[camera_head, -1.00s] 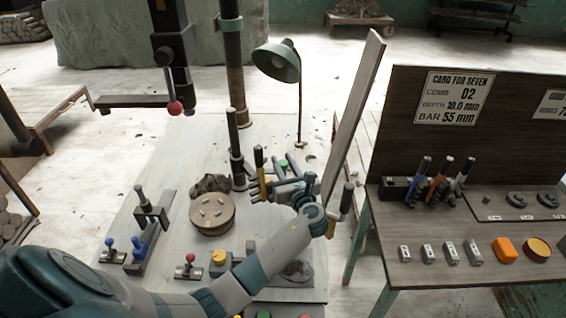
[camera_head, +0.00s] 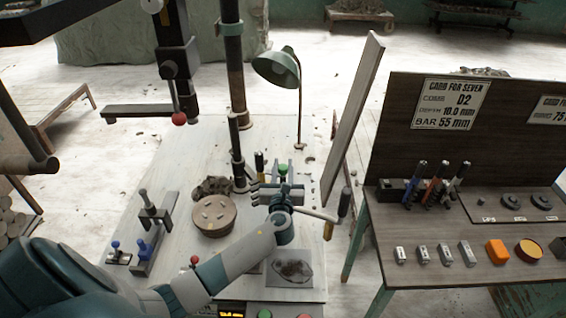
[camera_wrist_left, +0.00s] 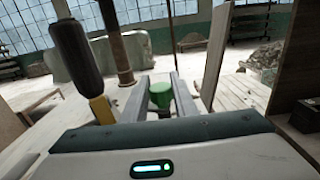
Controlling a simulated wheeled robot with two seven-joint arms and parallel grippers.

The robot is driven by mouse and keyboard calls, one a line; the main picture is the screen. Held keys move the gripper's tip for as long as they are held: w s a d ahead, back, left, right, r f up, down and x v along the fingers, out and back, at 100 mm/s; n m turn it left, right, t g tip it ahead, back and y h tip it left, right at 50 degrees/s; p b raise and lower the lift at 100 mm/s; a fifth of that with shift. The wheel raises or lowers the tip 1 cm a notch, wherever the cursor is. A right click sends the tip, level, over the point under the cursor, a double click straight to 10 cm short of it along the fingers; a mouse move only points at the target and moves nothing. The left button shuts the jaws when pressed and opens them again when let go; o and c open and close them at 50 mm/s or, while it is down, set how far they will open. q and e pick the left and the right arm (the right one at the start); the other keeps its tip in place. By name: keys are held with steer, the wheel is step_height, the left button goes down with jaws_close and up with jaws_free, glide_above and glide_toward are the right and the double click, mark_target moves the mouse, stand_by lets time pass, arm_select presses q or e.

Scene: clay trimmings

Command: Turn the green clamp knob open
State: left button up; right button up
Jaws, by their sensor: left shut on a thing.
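The green clamp knob (camera_head: 283,169) stands near the far end of the pale workbench, beside the dark upright post. My left gripper (camera_head: 283,180) reaches it from the near side. In the left wrist view the green knob (camera_wrist_left: 160,95) sits between the two grey fingers of my left gripper (camera_wrist_left: 161,88), which are shut on it. The fingers and hand hide part of the knob and what lies below it. My right gripper shows in neither view.
A dark-handled tool (camera_wrist_left: 77,60) stands close left of the hand in the wrist view. A round clay piece (camera_head: 213,215) lies left of my forearm. A green lamp (camera_head: 277,67) and a leaning board (camera_head: 352,120) stand close by. The tool table (camera_head: 440,270) is at right.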

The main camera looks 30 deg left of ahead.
arm_select(q)
steer(key=shift+m+t+h, duration=0.6)
steer(key=shift+m+h, duration=0.2)
steer(key=shift+h, duration=0.3)
steer(key=o, duration=1)
steer(key=shift+o, duration=0.2)
steer(key=shift+n+y, duration=0.3)
steer(key=shift+y, duration=0.1)
